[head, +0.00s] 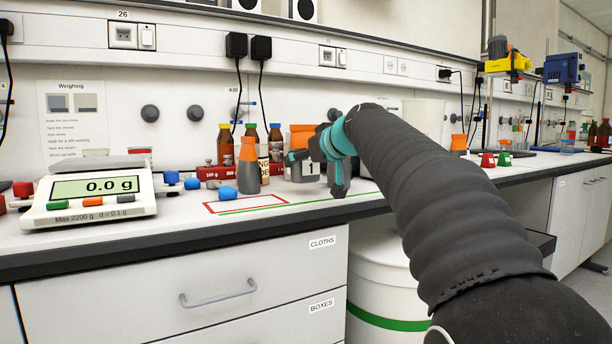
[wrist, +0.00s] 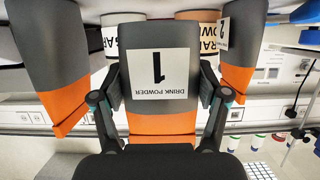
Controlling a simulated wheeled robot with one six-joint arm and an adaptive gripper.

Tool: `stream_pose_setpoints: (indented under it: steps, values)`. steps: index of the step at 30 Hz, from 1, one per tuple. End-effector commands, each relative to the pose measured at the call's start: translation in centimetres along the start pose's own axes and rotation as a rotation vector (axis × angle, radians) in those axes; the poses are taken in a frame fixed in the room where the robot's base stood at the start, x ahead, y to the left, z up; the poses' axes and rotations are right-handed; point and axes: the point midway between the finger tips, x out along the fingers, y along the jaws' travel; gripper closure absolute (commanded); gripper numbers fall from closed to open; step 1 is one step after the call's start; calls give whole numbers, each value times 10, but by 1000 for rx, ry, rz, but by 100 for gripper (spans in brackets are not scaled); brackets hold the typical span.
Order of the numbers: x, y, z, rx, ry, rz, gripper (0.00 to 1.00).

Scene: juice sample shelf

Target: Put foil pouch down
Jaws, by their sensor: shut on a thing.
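A grey foil pouch with an orange top, labelled "DRINK POWDER 1" (wrist: 160,75), fills the middle of the wrist view, upside down there. My gripper (wrist: 160,88) is shut on it, one finger on each side. In the head view my gripper (head: 318,168) is over the bench's front part, and the pouch (head: 302,172) shows partly behind its fingers. I cannot tell whether its base touches the bench. A similar grey and orange pouch (head: 248,170) stands to its left. In the wrist view similar pouches stand at the left (wrist: 50,50) and right (wrist: 240,45).
A red-outlined rectangle (head: 222,211) and a green line (head: 300,204) mark the bench front. A balance (head: 95,190) reads 0.0 g at left. A white bin (head: 385,275) stands below.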

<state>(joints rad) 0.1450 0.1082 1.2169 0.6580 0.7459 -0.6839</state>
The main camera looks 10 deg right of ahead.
Motion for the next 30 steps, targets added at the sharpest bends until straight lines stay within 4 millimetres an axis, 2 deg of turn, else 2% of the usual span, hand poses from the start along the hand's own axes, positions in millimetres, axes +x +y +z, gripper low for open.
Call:
stream_pose_setpoints:
  steps: [1,5,19,20,22,23,30]
  values:
    - [3,0,10,1,-1,0,71]
    - [8,0,21,1,0,0,71]
    - [10,0,27,0,0,0,71]
    - [10,0,27,0,-1,0,23]
    - [10,0,26,0,-1,0,6]
    - [10,0,26,0,-1,0,1]
    - [10,0,26,0,-1,-1,1]
